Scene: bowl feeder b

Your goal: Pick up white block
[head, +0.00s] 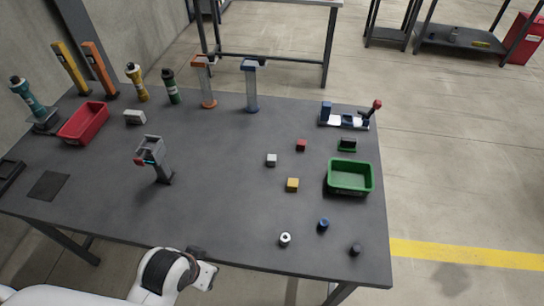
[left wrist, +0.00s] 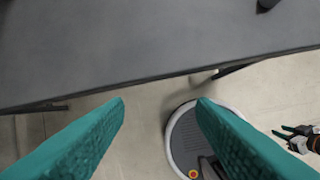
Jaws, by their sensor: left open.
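The white block (head: 271,160) is a small pale cube on the dark table, a little right of the middle in the head view. It stands apart from its neighbours, and it is not in the left wrist view. My left gripper (head: 206,274) is low in the head view at the table's front edge, well short of the block. In the left wrist view its two teal fingers (left wrist: 160,104) are wide apart with nothing between them. A dark, white-backed part at that view's right edge looks like my right gripper (left wrist: 297,137); its jaws are unclear.
Red (head: 302,145) and yellow (head: 292,185) blocks stand near the white block. A green bin (head: 350,178) is to their right. A grey stand (head: 153,160) rises at left. White-topped (head: 285,239), blue (head: 323,225) and black (head: 355,249) small parts lie near the front edge.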

